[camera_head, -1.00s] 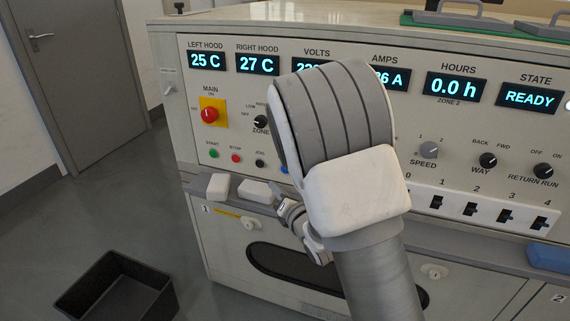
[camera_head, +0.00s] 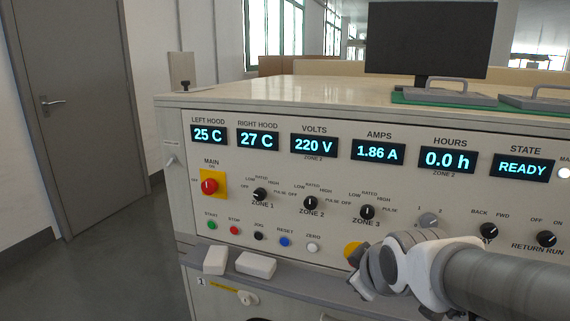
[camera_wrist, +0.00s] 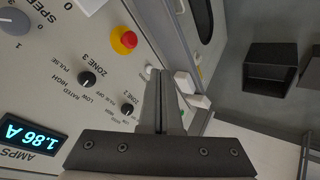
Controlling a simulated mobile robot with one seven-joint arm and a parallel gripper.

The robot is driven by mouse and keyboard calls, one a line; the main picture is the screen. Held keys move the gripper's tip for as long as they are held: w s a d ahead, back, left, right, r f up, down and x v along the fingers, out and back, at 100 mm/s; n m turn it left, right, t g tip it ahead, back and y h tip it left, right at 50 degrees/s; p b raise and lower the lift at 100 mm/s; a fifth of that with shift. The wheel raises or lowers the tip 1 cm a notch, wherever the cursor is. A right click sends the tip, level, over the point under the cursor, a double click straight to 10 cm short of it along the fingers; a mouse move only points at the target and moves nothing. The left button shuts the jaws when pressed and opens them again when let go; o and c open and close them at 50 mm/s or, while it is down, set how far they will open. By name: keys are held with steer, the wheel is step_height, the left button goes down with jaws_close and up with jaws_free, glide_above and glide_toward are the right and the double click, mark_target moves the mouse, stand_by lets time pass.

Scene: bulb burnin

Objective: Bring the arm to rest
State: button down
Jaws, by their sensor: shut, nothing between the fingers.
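My gripper (camera_wrist: 159,76) is shut and empty, its two fingers together in the wrist view. In the head view my arm reaches in from the right edge, low in front of the control panel (camera_head: 330,175). The wrist end hangs before the panel's lower edge and partly hides a yellow-based button (camera_head: 351,250). In the wrist view this button (camera_wrist: 124,40) shows a red cap, beside the fingers and apart from them. I cannot tell the exact gap between the fingers and the panel.
Two white blocks (camera_head: 255,264) lie on the ledge below the panel. A monitor (camera_head: 430,40) and handled plates (camera_head: 445,96) on a green mat stand on the cabinet top. A black bin (camera_wrist: 273,76) is on the floor. Floor at left is clear.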

steer(key=s+d+r+m+g, duration=0.1)
steer(key=s+m+g, duration=0.2)
steer(key=s+m, duration=0.85)
steer(key=s+r+n+p, duration=0.3)
steer(key=r+p, duration=2.2)
steer(key=r, duration=0.1)
steer(key=shift+s+d+h+p, duration=0.15)
steer(key=shift+s+h+p, duration=0.05)
steer(key=shift+h+p, duration=0.15)
steer(key=c, duration=1.5)
jaws_free()
steer(key=shift+f, duration=0.1)
steer(key=shift+c, duration=0.2)
